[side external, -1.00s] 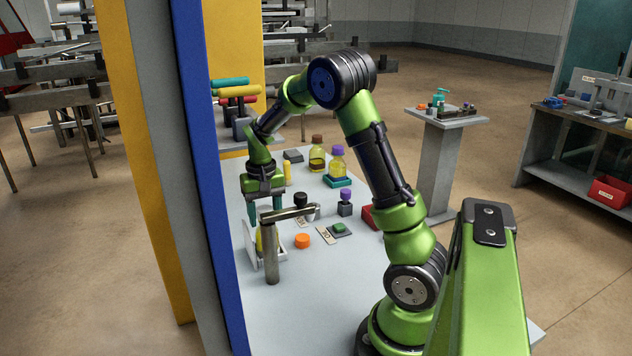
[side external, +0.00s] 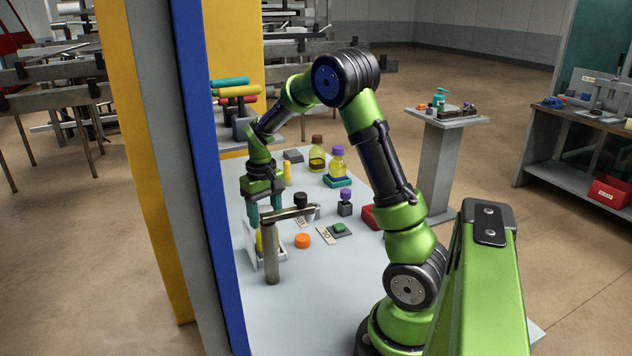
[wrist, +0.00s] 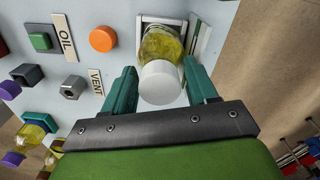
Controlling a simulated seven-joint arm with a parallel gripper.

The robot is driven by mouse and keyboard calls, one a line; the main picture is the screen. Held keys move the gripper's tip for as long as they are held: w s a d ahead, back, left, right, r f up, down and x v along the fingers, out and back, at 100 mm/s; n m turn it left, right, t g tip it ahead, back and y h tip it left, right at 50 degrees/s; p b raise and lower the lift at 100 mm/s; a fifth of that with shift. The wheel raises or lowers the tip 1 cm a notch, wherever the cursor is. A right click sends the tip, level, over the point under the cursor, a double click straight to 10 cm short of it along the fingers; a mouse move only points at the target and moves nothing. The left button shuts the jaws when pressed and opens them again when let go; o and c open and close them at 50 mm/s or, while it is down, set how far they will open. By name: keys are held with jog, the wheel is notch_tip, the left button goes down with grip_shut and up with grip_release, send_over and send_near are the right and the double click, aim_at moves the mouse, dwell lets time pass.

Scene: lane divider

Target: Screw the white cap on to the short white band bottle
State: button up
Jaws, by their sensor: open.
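In the wrist view a short bottle of yellow liquid (wrist: 163,42) stands in a white holder (wrist: 199,32), with a white cap (wrist: 159,83) over its top. I cannot tell whether the cap is seated or how tight it is. My gripper (wrist: 161,80) is open, with one teal finger on each side of the cap and a visible gap to each. In the side view my gripper (side external: 265,212) points down over the holder (side external: 252,246). The bottle is mostly hidden there behind a metal post, and the cap cannot be made out. Any band on the bottle cannot be made out.
A grey post with a horizontal arm (side external: 271,250) stands close in front of the holder. Two taller bottles stand behind. The table's front is clear.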

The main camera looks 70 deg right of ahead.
jog(key=shift+n, duration=0.8)
jog(key=shift+n, duration=0.9)
jog(key=shift+n, duration=0.7)
jog(key=shift+n, duration=1)
